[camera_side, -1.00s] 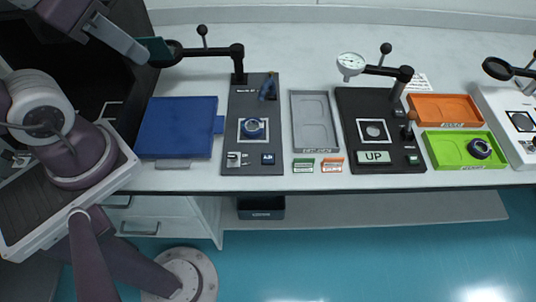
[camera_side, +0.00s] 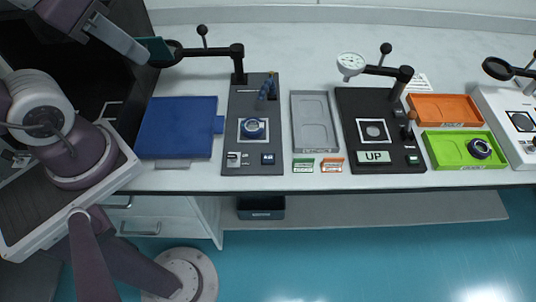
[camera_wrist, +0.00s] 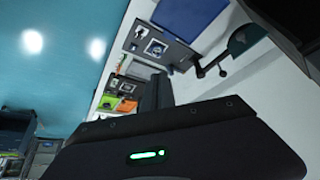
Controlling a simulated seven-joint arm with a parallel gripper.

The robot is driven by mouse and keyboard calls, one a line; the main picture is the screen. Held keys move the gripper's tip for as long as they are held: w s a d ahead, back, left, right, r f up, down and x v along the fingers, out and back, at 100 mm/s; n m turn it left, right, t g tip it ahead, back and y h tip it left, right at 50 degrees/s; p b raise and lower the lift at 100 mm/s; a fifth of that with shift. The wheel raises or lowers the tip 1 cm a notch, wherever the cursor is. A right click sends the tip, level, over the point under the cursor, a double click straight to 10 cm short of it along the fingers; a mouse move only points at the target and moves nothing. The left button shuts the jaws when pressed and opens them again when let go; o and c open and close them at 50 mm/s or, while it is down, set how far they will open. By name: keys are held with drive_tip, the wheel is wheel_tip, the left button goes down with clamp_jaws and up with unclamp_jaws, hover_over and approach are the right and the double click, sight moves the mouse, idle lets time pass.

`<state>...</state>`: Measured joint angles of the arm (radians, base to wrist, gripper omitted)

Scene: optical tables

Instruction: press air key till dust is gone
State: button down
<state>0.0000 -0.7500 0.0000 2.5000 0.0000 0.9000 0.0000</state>
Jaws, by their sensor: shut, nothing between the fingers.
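A dark station panel (camera_side: 236,110) stands on the bench just right of the blue mat. A blue ringed part (camera_side: 253,128) sits in its pale square, and a blue nozzle-like piece (camera_side: 267,90) stands behind it. Near its front edge are a pale switch block (camera_side: 234,159) and a small dark blue key (camera_side: 268,158); the key's lettering is too small to read. Dust cannot be made out. My gripper (camera_wrist: 160,92) shows as a dark shape in the wrist view, shut and empty, apart from the panel. The side view does not show its fingertips clearly.
The blue mat (camera_side: 178,125) lies left. Right are a grey tray (camera_side: 296,120), a black gauge station (camera_side: 350,115) reading UP, orange (camera_side: 425,108) and green (camera_side: 436,150) trays.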

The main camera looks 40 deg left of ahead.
idle(0.3)
drive_tip(key=w+a+f+m+t, duration=0.1)
drive_tip(key=w+f+m, duration=0.4)
drive_tip(key=w, duration=0.5)
drive_tip(key=w+a+f+m+t, duration=0.2)
drive_tip(key=w+m, duration=0.5)
drive_tip(key=w, duration=0.3)
drive_tip(key=m+g+h, duration=0.5)
drive_tip(key=m+h, duration=0.4)
drive_tip(key=m, duration=0.2)
hover_over(264, 155)
wheel_tip(264, 155, down, 14)
drive_tip(key=r, duration=0.1)
drive_tip(key=shift+f, duration=0.25)
drive_tip(key=shift+f, duration=4.4)
